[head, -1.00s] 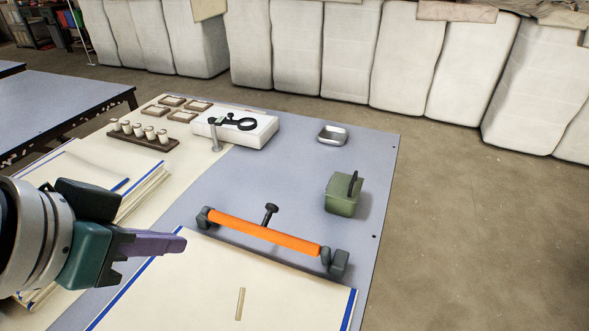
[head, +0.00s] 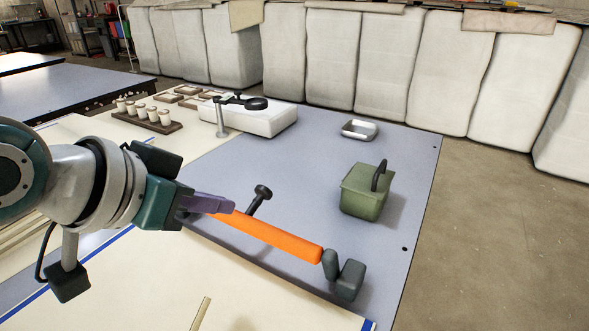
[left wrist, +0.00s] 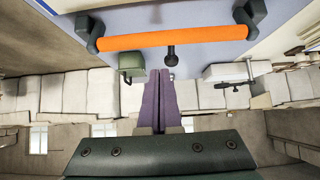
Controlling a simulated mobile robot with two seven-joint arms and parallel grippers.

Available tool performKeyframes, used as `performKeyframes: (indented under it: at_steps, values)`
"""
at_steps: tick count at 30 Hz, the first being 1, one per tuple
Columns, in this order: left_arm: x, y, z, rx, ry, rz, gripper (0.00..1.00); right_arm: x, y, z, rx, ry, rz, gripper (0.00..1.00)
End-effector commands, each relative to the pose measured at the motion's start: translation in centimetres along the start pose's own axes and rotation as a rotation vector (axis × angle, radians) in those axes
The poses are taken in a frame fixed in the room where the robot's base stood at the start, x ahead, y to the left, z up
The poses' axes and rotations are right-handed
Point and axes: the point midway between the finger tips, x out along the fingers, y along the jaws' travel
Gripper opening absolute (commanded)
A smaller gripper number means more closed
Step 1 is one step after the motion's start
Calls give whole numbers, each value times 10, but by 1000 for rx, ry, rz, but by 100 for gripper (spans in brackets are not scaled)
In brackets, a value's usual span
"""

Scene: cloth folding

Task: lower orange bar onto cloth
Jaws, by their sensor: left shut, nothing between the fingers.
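The orange bar (head: 270,237) lies between two dark grey end brackets, and a black knob (head: 263,192) stands at its far side. Its near right bracket (head: 345,275) rests at the cloth's far edge. The cream cloth (head: 150,275) with blue side stripes lies in front of the bar. My left gripper (head: 232,204) is shut and empty, its purple fingers by the bar's left end in the head view. In the left wrist view the bar (left wrist: 170,39) shows whole, beyond the shut fingertips (left wrist: 166,71). Whether they touch is unclear. My right gripper is not in view.
A green box (head: 362,195) with a black handle stands right of the bar, and a small metal tray (head: 359,130) lies behind it. A white block (head: 262,120) with a magnifier and a rack of cups (head: 148,122) stand at the back. The blue-grey tabletop between is clear.

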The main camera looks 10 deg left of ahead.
Motion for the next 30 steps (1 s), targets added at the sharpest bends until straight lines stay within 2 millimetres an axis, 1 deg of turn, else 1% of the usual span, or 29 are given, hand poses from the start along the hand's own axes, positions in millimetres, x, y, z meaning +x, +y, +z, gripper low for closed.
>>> performKeyframes:
  at_steps: [4,8,15,18,21,25,30]
  values:
    - [2,0,0,-1,-1,0,0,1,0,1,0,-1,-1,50]
    - [14,0,2,-3,-1,1,0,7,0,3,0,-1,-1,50]
    - [59,1,4,-3,-2,1,0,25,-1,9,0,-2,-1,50]
    - [76,0,3,-1,-1,0,0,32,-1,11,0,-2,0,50]
    - [88,0,3,-2,-1,0,0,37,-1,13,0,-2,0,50]
    - [97,0,2,-1,-1,0,0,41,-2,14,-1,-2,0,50]
    - [100,0,0,0,0,0,0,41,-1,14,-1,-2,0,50]
